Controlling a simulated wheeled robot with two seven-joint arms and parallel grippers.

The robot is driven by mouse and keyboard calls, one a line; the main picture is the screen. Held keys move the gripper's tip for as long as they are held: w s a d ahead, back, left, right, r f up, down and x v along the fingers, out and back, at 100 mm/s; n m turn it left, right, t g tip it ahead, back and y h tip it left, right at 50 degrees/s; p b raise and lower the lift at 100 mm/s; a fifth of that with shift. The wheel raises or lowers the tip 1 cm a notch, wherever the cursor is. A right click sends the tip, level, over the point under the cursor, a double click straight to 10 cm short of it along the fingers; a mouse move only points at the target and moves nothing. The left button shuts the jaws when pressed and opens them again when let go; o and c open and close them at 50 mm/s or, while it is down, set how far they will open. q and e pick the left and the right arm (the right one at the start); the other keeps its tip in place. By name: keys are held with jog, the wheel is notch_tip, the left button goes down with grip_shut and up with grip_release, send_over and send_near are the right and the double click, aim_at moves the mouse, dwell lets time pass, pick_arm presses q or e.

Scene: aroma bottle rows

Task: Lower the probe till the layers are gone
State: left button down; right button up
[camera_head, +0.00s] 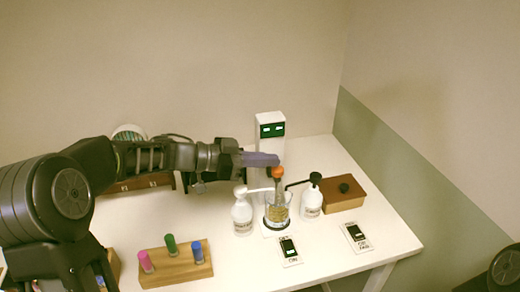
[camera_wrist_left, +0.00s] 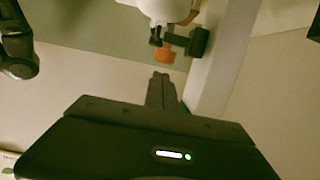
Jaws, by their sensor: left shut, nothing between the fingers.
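The probe's orange ball knob (camera_head: 278,172) sits on top of a grey shaft (camera_head: 279,187) that stands down in a glass beaker (camera_head: 277,212). The beaker holds yellowish liquid; I cannot make out separate layers. My left gripper (camera_head: 274,160) is shut and empty, its fingertips just above the knob; whether they touch it I cannot tell. In the left wrist view the shut fingers (camera_wrist_left: 161,88) point toward an orange part (camera_wrist_left: 166,50). My right gripper is not in view.
A white tower (camera_head: 270,150) with a green display stands behind. White-topped (camera_head: 242,213) and black-topped (camera_head: 312,202) pump bottles flank the beaker. A wooden box (camera_head: 343,196) is right. A rack (camera_head: 175,266) with coloured vials is front left. Switch cards (camera_head: 289,250) (camera_head: 356,236) lie in front.

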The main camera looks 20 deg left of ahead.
pick_arm(q)
jog(key=shift+f, duration=0.5)
